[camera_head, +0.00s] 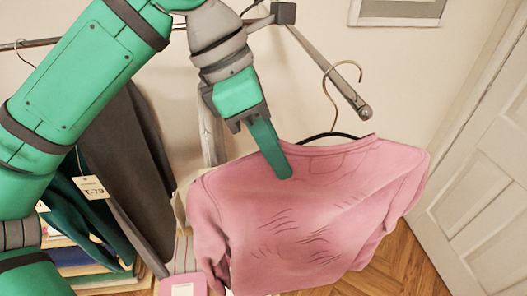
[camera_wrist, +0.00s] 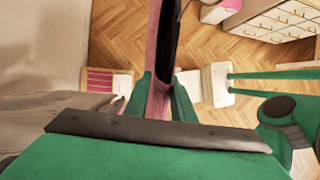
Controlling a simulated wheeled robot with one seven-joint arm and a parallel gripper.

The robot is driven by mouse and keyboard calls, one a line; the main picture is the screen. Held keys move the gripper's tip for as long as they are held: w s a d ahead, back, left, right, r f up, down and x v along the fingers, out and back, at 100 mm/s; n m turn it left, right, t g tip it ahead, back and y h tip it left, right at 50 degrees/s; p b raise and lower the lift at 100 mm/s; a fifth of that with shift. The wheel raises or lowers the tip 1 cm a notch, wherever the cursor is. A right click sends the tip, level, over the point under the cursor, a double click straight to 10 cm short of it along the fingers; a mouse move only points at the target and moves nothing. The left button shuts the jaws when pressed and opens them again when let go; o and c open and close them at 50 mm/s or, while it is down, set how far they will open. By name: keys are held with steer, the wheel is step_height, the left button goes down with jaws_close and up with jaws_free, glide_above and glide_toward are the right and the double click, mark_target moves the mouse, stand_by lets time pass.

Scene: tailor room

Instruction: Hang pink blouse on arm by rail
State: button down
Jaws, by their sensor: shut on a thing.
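The pink blouse (camera_head: 310,215) hangs upright on a hanger with a dark bar and a curved metal hook (camera_head: 360,66). The grey arm (camera_head: 320,58) slopes down and right from a joint block (camera_head: 284,13) by the rail. The hook curves over the arm near its lower end; whether it bears on the arm I cannot tell. My gripper (camera_head: 280,165) is shut on the blouse's shoulder, left of the collar. In the wrist view, the blouse (camera_wrist: 158,98) shows edge-on between both fingers (camera_wrist: 161,105).
The rail (camera_head: 42,43) runs left behind my arm, with dark clothes (camera_head: 140,165) and a price tag (camera_head: 90,187) below it. A white panelled door (camera_head: 475,200) stands at the right. The wooden floor (camera_head: 395,270) shows clear between. The wrist view shows a drawer cabinet (camera_wrist: 280,20).

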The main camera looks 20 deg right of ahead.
steer(key=shift+x, duration=1.15)
steer(key=shift+w, duration=0.1)
steer(key=c, duration=1.4)
jaws_free()
